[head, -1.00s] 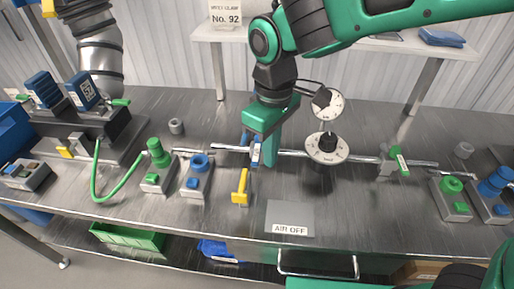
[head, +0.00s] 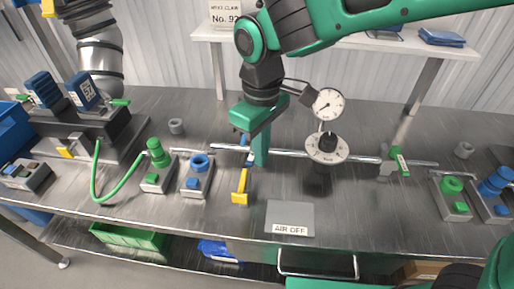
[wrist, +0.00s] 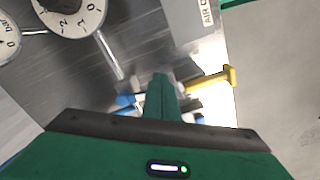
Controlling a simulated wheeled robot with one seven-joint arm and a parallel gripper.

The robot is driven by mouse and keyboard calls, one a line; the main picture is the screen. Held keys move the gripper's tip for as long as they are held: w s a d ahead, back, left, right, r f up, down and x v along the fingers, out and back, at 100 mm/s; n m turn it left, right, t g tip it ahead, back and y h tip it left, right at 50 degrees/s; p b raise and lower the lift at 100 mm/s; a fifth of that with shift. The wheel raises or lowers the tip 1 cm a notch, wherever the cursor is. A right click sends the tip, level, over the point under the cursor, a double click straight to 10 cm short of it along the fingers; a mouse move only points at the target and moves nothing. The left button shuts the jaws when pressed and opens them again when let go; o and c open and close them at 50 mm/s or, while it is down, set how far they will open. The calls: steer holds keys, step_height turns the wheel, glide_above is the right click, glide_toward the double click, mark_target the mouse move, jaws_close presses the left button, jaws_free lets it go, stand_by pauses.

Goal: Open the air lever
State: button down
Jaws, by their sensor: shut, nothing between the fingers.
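The yellow-ended lever (head: 240,190) points toward the front edge of the bench, in front of the horizontal pipe. In the wrist view its yellow end (wrist: 215,77) extends to the right of the fingers. My gripper (head: 260,157) points down at the pipe, just right of and behind the yellow end. Its green fingers (wrist: 160,95) are shut and empty. Blue valve parts (head: 246,140) show just left of the fingers; the fingers hide part of the valve. I cannot tell whether they touch the lever. A plate (head: 290,218) in front reads "AIR OFF".
A gauge (head: 328,103) and a round dial (head: 327,148) stand right of my gripper. A green-handled valve (head: 400,160) sits farther right on the pipe. Green (head: 157,170) and blue (head: 196,177) button units stand left of the lever. Bare bench lies around the plate.

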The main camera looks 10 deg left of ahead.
steer(key=shift+a, duration=0.1)
steer(key=shift+a, duration=1.05)
steer(key=shift+w, duration=0.1)
steer(key=shift+w+a, duration=0.15)
steer(key=shift+a, duration=0.4)
steer(key=shift+w+a, duration=0.15)
steer(key=shift+a, duration=0.45)
